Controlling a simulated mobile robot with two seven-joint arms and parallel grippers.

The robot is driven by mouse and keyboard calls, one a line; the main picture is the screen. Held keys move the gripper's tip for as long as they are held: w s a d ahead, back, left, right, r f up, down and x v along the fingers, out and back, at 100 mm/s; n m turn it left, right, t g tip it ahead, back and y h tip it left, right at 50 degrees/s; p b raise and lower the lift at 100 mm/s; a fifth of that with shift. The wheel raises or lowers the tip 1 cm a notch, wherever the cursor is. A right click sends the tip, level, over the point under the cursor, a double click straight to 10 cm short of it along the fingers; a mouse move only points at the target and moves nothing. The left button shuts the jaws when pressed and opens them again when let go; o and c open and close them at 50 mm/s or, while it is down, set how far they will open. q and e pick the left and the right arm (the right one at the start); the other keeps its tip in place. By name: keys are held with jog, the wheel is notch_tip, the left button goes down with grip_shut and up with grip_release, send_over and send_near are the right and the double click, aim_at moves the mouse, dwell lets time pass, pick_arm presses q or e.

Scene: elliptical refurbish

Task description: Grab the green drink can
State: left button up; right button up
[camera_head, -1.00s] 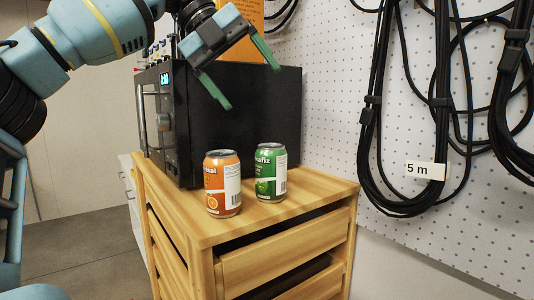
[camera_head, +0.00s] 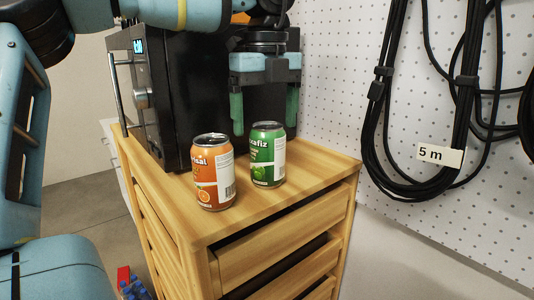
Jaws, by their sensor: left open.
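The green drink can (camera_head: 266,155) stands upright on top of the wooden drawer cabinet (camera_head: 300,165), toward its back. An orange can (camera_head: 212,172) stands upright to its left and a little nearer, with a small gap between them. My left gripper (camera_head: 265,112) points down with its two green fingers spread apart. It is just above and behind the green can, one finger to each side of it in the picture. Nothing is between the fingers. My right gripper is not in view.
A black microwave-like appliance (camera_head: 178,100) stands on the cabinet behind and left of the cans. A white pegboard wall (camera_head: 335,110) with hanging black cables (camera_head: 378,120) is at the right. The cabinet top's front right corner is clear.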

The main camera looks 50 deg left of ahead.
aim_at(268, 146)
pick_arm(q)
jog(key=shift+f, duration=0.45)
jog(key=shift+d+f+p, duration=0.15)
jog(key=shift+f+p, duration=0.35)
jog(key=shift+f, duration=2.05)
jog(key=c, duration=1.3)
jog(key=shift+r, duration=0.1)
